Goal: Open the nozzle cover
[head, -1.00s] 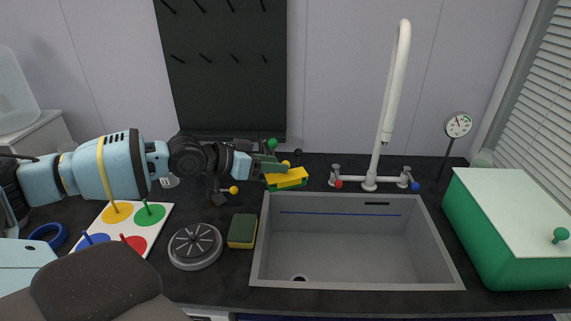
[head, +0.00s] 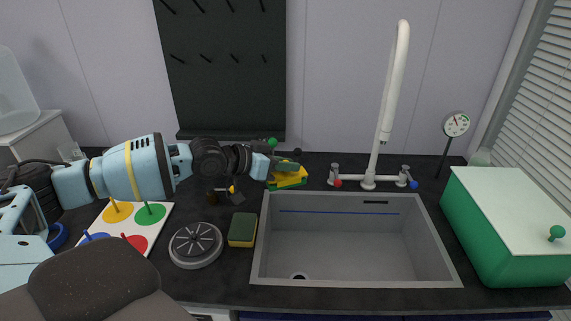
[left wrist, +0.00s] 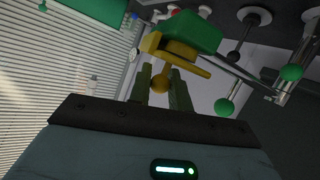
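A yellow and green fitting (head: 287,180), which I take to be the nozzle with its cover, stands at the back left corner of the sink. In the left wrist view it shows as a green block (left wrist: 196,32) with a yellow plate (left wrist: 175,52) and a yellow ball knob (left wrist: 159,84). My left gripper (head: 284,166) reaches over it from the left. In the left wrist view its two dark green fingers (left wrist: 160,80) stand apart, one on each side of the knob. I cannot tell whether they press on it. My right gripper is not in view.
The grey sink (head: 355,278) lies in front, with a tall white faucet (head: 391,90) behind it. A sponge (head: 242,230) and a round grey drain-like disc (head: 196,245) lie left of it. A green box (head: 500,255) stands at the right.

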